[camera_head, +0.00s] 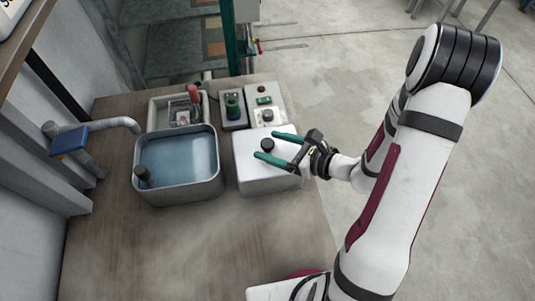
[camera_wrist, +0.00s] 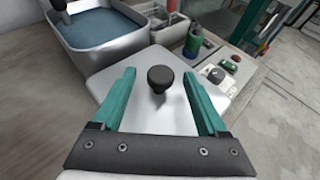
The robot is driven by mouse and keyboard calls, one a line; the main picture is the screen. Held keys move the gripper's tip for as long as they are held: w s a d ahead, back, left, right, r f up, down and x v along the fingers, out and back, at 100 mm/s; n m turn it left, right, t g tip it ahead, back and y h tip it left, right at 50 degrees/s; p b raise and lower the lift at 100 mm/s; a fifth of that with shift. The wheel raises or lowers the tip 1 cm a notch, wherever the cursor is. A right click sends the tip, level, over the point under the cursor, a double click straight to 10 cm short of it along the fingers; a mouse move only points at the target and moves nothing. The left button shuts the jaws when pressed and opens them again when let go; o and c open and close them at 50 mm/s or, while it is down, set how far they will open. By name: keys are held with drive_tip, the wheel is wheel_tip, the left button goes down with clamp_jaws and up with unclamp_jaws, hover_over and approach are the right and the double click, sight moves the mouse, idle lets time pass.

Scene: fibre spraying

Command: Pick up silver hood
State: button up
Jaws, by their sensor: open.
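The silver hood (camera_head: 262,176) is a pale, box-like cover with a black knob (camera_head: 267,145) on its top. It stands on the wooden table, right of the water basin. My gripper (camera_head: 262,144) comes in from the right over the hood, its two green fingers spread apart. In the wrist view the hood (camera_wrist: 150,117) fills the middle, and its knob (camera_wrist: 160,78) shows ahead of and between the open fingertips of my gripper (camera_wrist: 161,76). The fingers do not touch the knob. The height of the fingers above the hood is hard to judge.
A metal basin of water (camera_head: 181,187) stands close left of the hood, with a black knob at its front corner. Behind are a control box (camera_head: 266,103), a green bottle (camera_head: 233,105) and a small tray (camera_head: 160,111). The table (camera_head: 200,250) is clear in front.

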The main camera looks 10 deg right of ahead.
drive_tip(key=shift+x, duration=0.9)
clamp_jaws()
idle(0.7)
